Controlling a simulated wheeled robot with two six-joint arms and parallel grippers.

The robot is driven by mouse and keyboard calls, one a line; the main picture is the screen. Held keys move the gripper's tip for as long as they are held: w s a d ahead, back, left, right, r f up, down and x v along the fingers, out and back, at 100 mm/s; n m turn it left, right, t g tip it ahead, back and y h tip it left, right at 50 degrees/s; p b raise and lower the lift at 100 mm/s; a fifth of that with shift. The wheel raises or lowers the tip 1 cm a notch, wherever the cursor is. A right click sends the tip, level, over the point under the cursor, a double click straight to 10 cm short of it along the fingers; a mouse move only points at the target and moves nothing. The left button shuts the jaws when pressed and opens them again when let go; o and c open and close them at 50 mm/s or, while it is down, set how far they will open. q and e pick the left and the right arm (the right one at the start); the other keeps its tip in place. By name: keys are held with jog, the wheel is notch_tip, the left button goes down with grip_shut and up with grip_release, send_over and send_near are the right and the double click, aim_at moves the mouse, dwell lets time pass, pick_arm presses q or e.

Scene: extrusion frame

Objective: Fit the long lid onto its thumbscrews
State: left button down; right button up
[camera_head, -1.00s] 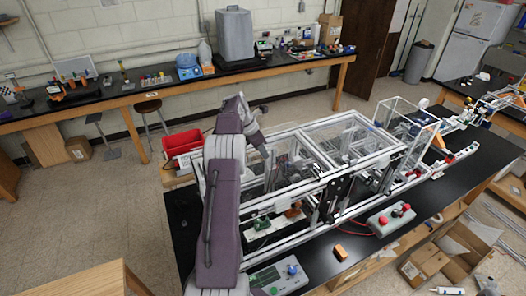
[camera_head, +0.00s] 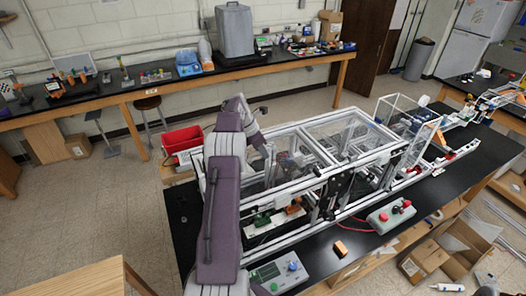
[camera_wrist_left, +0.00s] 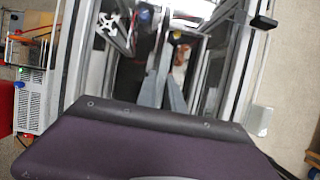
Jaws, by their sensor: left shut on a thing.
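My left gripper (camera_head: 268,158) is at the left end of the aluminium extrusion frame (camera_head: 330,180), partly hidden by its own wrist in the head view. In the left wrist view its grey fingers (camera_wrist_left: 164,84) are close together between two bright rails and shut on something. The long lid appears to be the clear panel (camera_head: 290,148) over the left part of the frame, and what I grip seems to belong to it; its edges are hard to tell. I cannot make out the thumbscrews. My right gripper is not in view.
A grey button box (camera_head: 391,215) and a small orange block (camera_head: 340,248) lie in front of the frame on the black bench. A control box (camera_head: 280,274) is at its front left. The bench's front left is partly clear.

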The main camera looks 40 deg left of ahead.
pick_arm(q)
jog(key=shift+f, duration=0.3)
jog(key=c, duration=1.6)
grip_release()
jog(key=shift+o, duration=1.1)
jog(key=shift+d, duration=0.1)
jog(key=shift+s, duration=0.15)
jog(key=shift+r+b, duration=0.2)
jog(key=shift+b, duration=0.2)
jog(key=v, duration=0.1)
jog(key=b+v, duration=0.1)
jog(key=v, duration=0.1)
jog(key=shift+a+r, duration=0.2)
jog(key=shift+a, duration=0.05)
jog(key=v, duration=0.5)
jog(key=shift+s+d+r, duration=0.15)
jog(key=shift+s, duration=0.05)
